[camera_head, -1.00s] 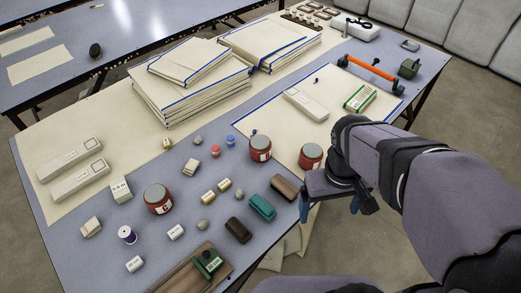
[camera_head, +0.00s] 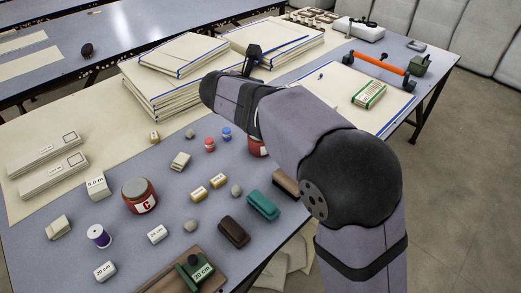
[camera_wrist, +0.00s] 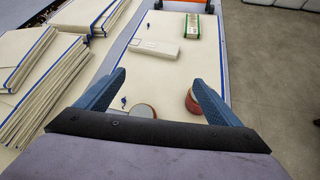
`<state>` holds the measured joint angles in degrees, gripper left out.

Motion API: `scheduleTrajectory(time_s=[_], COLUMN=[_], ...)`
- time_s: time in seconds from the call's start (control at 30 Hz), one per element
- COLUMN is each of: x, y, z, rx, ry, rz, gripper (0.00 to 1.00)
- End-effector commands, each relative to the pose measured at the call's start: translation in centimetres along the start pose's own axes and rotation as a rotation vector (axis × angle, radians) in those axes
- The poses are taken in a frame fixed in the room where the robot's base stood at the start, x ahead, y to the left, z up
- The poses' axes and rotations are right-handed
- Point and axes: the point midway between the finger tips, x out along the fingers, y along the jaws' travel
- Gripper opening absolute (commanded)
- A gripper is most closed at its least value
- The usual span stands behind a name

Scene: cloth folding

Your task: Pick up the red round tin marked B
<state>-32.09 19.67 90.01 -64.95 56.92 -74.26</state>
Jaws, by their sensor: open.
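A red round tin with a grey lid, marked C (camera_head: 139,195), stands left of centre on the table in the head view. A second red tin (camera_head: 257,147) shows only partly from behind my arm; its letter is hidden. In the wrist view one tin (camera_wrist: 141,111) stands low in the middle and another red tin (camera_wrist: 192,104) stands at the right, by the right finger. No letter B can be read on either. My gripper (camera_wrist: 158,79) is open and empty, its blue fingers apart. Its fingertips are hidden in the head view.
Stacks of blue-edged cloth (camera_head: 180,80) stand at the back. A white box (camera_wrist: 154,48) and a green-and-white packet (camera_head: 369,95) lie on the far cloth. Spools, stones, a teal block (camera_head: 262,205) and a dark block (camera_head: 233,232) crowd the front. An orange-handled tool (camera_head: 378,66) lies behind.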

Motion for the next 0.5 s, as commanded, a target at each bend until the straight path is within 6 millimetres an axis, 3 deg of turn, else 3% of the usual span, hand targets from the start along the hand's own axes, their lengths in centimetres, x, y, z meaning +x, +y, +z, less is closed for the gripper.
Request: scheduleTrajectory(time_s=[0.27,0.5], x=[-0.6,2.0], y=[6.1,5.1], z=[-1.2,-5.3], rx=[-0.27,-0.28], ry=[-0.144,-0.144], rz=[0.106,0.101], gripper=[0.88,0.88])
